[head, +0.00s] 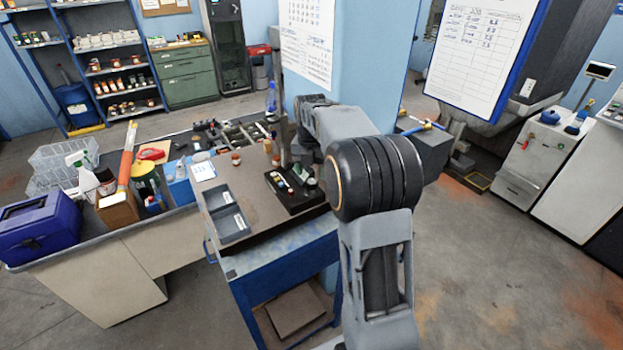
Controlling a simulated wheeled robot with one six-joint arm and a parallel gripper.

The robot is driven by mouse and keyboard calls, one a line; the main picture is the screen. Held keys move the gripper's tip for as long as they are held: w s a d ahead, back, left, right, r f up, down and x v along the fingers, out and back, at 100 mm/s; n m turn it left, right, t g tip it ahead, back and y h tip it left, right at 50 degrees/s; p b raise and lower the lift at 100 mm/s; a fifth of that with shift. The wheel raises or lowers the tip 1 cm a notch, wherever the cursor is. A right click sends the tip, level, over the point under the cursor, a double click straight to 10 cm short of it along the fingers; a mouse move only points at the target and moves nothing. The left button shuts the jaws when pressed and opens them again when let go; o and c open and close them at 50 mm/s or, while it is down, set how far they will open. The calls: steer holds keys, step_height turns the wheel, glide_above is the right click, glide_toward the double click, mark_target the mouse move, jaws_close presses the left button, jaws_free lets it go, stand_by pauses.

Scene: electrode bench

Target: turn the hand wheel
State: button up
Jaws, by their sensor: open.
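I cannot make out a hand wheel in the head view. A black base (297,195) with small coloured parts on it sits on the right side of the blue bench's brown top (248,178). A thin upright post (281,85) rises behind it. My arm crosses the middle of the view and reaches over the bench's right side. It covers much of what stands there. My gripper cannot be made out; the far end of the arm merges with dark shapes above the black base.
Two grey bins (234,222) and a white sheet (203,171) lie on the bench top. A cluttered counter (110,247) adjoins it at left, with a blue box (38,228). A blue pillar (367,60) stands behind. Open floor (490,270) lies at right.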

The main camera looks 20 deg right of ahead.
mark_target(312, 181)
steer(key=shift+f, duration=1.9)
steer(key=shift+c, duration=0.3)
steer(key=c, duration=0.9)
steer(key=shift+o, duration=0.2)
